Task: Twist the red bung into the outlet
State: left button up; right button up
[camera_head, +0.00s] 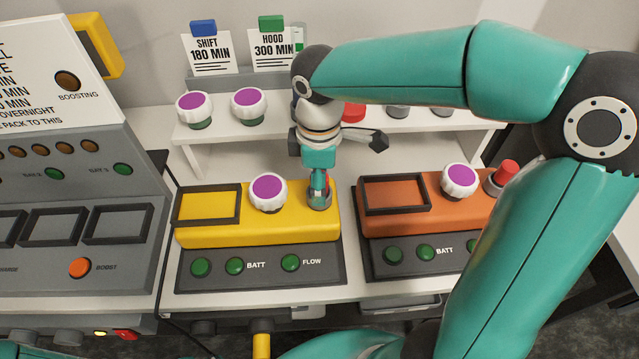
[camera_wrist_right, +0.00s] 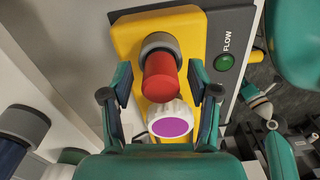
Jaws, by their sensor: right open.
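The red bung (camera_wrist_right: 160,77) stands at the grey outlet collar (camera_wrist_right: 160,42) on the yellow unit (camera_head: 257,233). In the wrist view its lower end meets the collar; I cannot tell how deep it sits. My right gripper (camera_wrist_right: 161,88) is open, with one finger on each side of the bung and visible gaps between. In the head view the right gripper (camera_head: 318,187) points down over the outlet (camera_head: 320,203) and hides most of the bung. What looks like my left gripper (camera_wrist_right: 249,93) is small at the right of the wrist view; its fingers are unclear.
A white knob with a purple top (camera_head: 268,193) stands close left of the outlet. An orange unit (camera_head: 425,215) with its own knob (camera_head: 460,181) and red bung (camera_head: 503,177) is to the right. A raised white shelf (camera_head: 235,133) with knobs runs behind. A grey console (camera_head: 75,210) stands left.

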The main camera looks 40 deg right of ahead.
jog(key=n+p, duration=0.1)
jog(key=n, duration=0.5)
jog(key=shift+r+p, duration=0.15)
jog(key=shift+p, duration=0.2)
jog(key=n+p, duration=0.1)
jog(key=n, duration=0.3)
jog(key=shift+n, duration=0.4)
jog(key=shift+n+p, duration=0.45)
jog(key=shift+n, duration=0.65)
